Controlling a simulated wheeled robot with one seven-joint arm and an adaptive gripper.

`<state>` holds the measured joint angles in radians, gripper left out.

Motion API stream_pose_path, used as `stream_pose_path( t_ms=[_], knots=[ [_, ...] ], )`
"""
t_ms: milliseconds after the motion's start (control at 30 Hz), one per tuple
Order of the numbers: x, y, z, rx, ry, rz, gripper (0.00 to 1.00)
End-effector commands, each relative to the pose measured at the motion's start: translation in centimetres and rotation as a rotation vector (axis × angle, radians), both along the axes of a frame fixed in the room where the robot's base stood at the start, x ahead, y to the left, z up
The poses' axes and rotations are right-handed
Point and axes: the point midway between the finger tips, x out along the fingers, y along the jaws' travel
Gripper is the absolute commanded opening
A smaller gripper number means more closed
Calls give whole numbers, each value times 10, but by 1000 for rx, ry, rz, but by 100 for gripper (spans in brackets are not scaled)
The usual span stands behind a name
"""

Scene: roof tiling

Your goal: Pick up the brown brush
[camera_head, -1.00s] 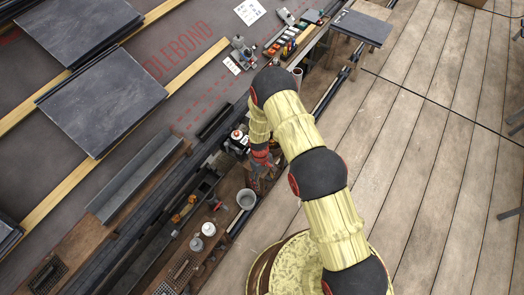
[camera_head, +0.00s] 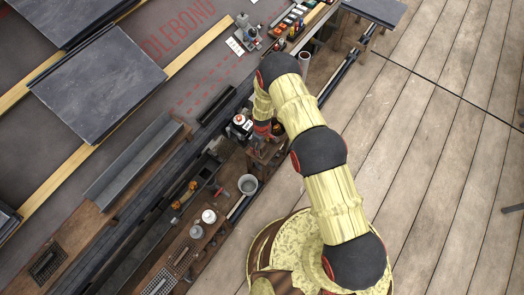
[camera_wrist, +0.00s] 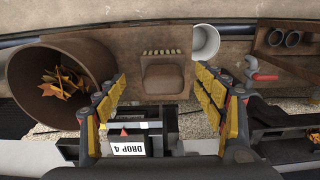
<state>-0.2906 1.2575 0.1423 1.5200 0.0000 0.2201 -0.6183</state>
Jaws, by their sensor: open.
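A brown block with a row of tan tufts along its far edge, which looks like the brown brush (camera_wrist: 163,78), lies on a brown wooden surface in the wrist view. My gripper (camera_wrist: 160,98) is open, with a yellow-padded finger on either side of the brush in the picture and nothing between them. I cannot tell how far above the brush the fingers are. In the head view my gripper (camera_head: 262,147) hangs over the workbench edge, and I cannot make out the brush there.
In the wrist view a brown bucket of orange leaves (camera_wrist: 62,78) stands left of the brush. A white cup (camera_wrist: 205,41) stands close on its right. A red-handled tool (camera_wrist: 262,75) lies further right.

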Motion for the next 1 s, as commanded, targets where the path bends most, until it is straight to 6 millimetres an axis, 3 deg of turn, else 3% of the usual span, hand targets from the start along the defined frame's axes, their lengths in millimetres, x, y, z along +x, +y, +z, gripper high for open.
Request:
stream_pose_path(
  t_ms=[33, 200, 467, 1000],
  knots=[
    [-4, 0, -12, -1, 3, 0, 70],
    [-6, 0, -35, 0, 3, 0, 70],
    [-5, 0, -36, 0, 1, 0, 70],
    [-6, 0, -36, 0, 1, -1, 40]
  ],
)
